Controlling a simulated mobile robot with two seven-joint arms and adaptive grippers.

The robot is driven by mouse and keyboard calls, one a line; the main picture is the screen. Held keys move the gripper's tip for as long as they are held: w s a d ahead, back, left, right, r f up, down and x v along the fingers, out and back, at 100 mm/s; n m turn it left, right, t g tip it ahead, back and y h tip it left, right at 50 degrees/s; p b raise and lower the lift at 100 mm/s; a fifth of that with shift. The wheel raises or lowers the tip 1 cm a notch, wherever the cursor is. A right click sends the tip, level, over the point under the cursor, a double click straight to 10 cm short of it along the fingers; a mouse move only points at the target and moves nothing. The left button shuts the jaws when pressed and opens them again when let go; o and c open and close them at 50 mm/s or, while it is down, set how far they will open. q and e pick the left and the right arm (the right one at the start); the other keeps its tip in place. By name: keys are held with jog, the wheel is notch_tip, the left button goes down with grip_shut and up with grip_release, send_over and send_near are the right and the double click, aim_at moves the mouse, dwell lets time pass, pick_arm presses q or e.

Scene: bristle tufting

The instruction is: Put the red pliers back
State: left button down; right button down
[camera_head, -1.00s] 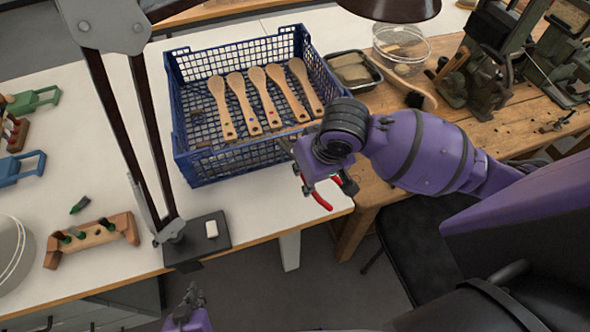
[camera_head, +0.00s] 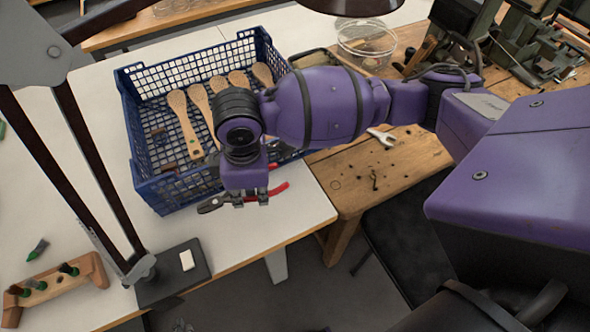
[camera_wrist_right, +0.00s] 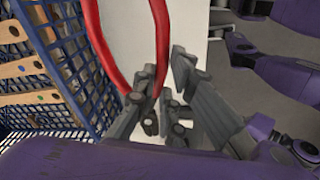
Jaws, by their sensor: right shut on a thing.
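The red pliers (camera_head: 279,189) are held crosswise in my right gripper (camera_head: 250,199), just in front of the blue crate over the right end of the white table. Their dark jaws point left and a red handle sticks out to the right. In the right wrist view the red handles (camera_wrist_right: 162,40) reach up from between the fingers of my right gripper (camera_wrist_right: 160,112), which are shut on the pliers. Fingers hide the pliers' middle. Only a dark tip of my left gripper (camera_head: 182,326) shows at the bottom edge; its jaw state is unclear.
The blue mesh crate (camera_head: 170,192) holds several wooden brushes (camera_head: 186,128). A lamp arm (camera_head: 92,170) rises from a dark base (camera_head: 172,278) at left. A wooden block (camera_head: 58,283) holds green-ended tools. A wrench (camera_head: 383,138) lies on the wooden bench (camera_head: 350,190).

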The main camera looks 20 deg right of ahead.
send_over(276, 198)
jog(key=f, duration=0.6)
jog(key=shift+a+f, duration=0.2)
jog(key=shift+f, duration=0.05)
notch_tip(276, 198, down, 3)
jog(key=shift+d+f+b, duration=0.15)
jog(key=shift+f+b, duration=0.05)
jog(key=shift+b, duration=0.2)
pick_arm(q)
jog(key=shift+s+f, duration=0.4)
jog(key=shift+f, duration=0.05)
pick_arm(e)
jog(key=shift+w, duration=0.1)
pick_arm(q)
jog(key=shift+a, duration=0.1)
pick_arm(e)
jog(key=shift+f, duration=0.1)
jog(key=c, duration=1.9)
grip_release()
jog(key=shift+f, duration=0.1)
pick_arm(q)
jog(key=shift+w, duration=0.2)
pick_arm(e)
jog(key=shift+o, duration=0.4)
